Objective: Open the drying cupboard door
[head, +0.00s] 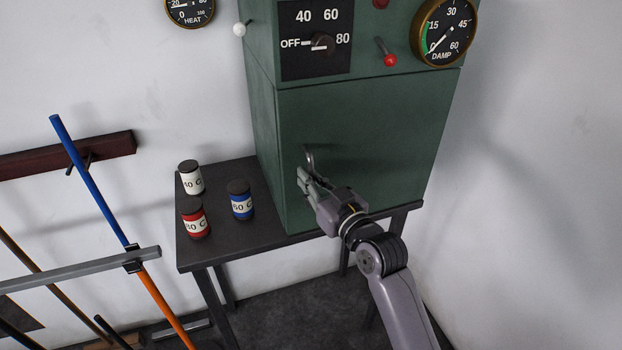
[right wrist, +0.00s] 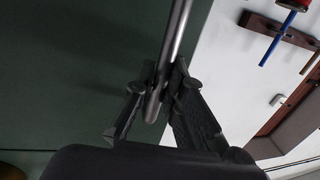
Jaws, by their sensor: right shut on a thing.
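The green drying cupboard (head: 264,90) stands on a dark table, its door (head: 370,140) flat against the front and apparently closed. The door handle (head: 309,155) is a metal bar near the door's left edge. My right gripper (head: 306,180) is at the handle, shut on it. In the right wrist view the handle (right wrist: 180,40) runs down between the two fingers of the right gripper (right wrist: 165,90), with the green door (right wrist: 80,70) behind. The fingers hide part of the handle. My left gripper is in neither view.
The dark table (head: 235,247) holds a white can (head: 190,178), a red can (head: 195,218) and a blue can (head: 240,200) left of the cupboard. A dial and gauge (head: 443,27) sit above the door. Poles (head: 90,185) lean at the left. A white wall is at right.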

